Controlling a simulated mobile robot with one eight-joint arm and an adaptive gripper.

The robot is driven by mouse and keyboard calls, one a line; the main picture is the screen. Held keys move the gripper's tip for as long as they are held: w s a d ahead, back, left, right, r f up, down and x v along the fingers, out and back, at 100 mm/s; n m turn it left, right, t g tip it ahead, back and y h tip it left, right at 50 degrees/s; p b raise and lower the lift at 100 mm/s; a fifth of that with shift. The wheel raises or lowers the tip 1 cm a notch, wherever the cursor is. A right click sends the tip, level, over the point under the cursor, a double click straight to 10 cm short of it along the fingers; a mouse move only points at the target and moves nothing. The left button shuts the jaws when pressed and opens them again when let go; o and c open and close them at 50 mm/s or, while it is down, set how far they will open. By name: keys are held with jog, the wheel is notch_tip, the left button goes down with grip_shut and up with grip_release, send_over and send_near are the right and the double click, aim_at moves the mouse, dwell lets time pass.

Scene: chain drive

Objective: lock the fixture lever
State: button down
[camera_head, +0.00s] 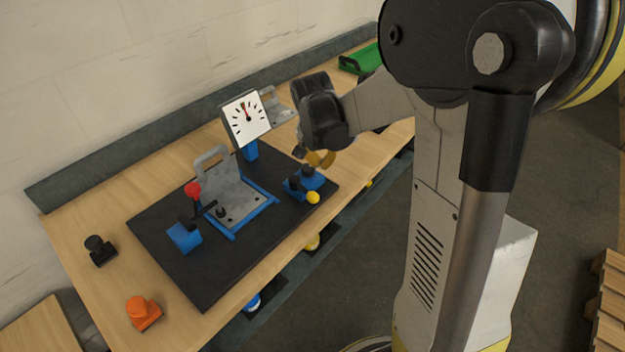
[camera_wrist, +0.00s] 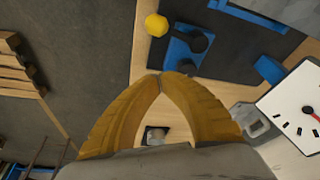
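The lever has a red knob (camera_head: 193,189) on a dark arm (camera_head: 203,209). It rises beside a blue block (camera_head: 185,237) at the left of the fixture. The fixture's blue frame (camera_head: 262,205) holds a grey plate with a raised handle (camera_head: 212,157). My gripper (camera_head: 320,158) is well to the right of the lever, above the right part of the bench. In the wrist view the yellow fingertips (camera_wrist: 160,79) meet, with nothing held between them. The red knob is not visible in the wrist view.
A dial gauge (camera_head: 246,118) stands behind the fixture. A blue unit (camera_head: 311,178) with black parts and a yellow knob (camera_head: 313,198) sits right on the black board (camera_head: 190,278). An orange-handled piece (camera_head: 142,312) and a black one (camera_head: 99,250) lie left on the bench.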

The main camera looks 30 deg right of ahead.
aim_at(304, 189)
jog(key=shift+f, duration=0.1)
jog(key=b+x, duration=0.3)
jog(key=x, duration=0.7)
jog(key=shift+f+b, duration=0.25)
jog(key=shift+b, duration=0.15)
jog(key=s+a, duration=0.1)
jog(key=s+a+r, duration=0.1)
jog(key=shift+s+a+r, duration=0.2)
jog(key=shift+s+a, duration=0.05)
jog(key=shift+a, duration=0.05)
jog(key=shift+s+a, duration=0.15)
